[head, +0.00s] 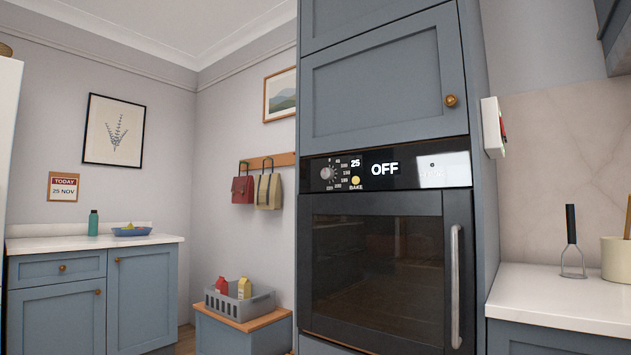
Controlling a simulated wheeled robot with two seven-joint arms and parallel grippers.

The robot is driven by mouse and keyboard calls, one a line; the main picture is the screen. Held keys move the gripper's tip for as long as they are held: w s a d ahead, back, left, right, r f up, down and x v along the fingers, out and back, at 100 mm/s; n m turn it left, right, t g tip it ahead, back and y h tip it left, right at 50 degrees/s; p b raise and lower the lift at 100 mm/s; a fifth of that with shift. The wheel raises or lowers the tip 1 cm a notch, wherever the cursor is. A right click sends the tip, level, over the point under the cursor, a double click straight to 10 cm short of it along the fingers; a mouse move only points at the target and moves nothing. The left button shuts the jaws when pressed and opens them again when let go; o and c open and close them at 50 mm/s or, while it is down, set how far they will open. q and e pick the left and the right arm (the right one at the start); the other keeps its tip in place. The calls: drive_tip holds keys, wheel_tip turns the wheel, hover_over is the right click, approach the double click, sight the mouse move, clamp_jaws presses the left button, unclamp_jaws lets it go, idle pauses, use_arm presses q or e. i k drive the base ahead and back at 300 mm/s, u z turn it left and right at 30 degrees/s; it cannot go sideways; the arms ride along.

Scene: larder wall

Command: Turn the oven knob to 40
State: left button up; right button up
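The oven (386,262) is built into a tall blue-grey cabinet right of centre, with its door shut. The oven knob (327,173) is a small round knob at the left of the black control panel (434,171), with a ring of small numbers around it. Its pointer is too small to read. A small display (355,163) beside it shows 25. A larger display (385,169) reads OFF. A yellowish button (355,181) marked BAKE sits below the small display. Neither of my grippers is in view.
A vertical oven handle (455,287) stands out at the door's right. A counter (560,300) with a masher (572,245) and a pot (616,260) is at right. A grey basket (240,304) with cartons sits on a low bench at left. The space before the knob looks clear.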

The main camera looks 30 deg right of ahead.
sight(327, 174)
drive_tip(key=z, duration=0.35)
drive_tip(key=i, duration=0.8)
drive_tip(key=z, duration=1.35)
drive_tip(key=i, duration=0.65)
drive_tip(key=z, duration=0.6)
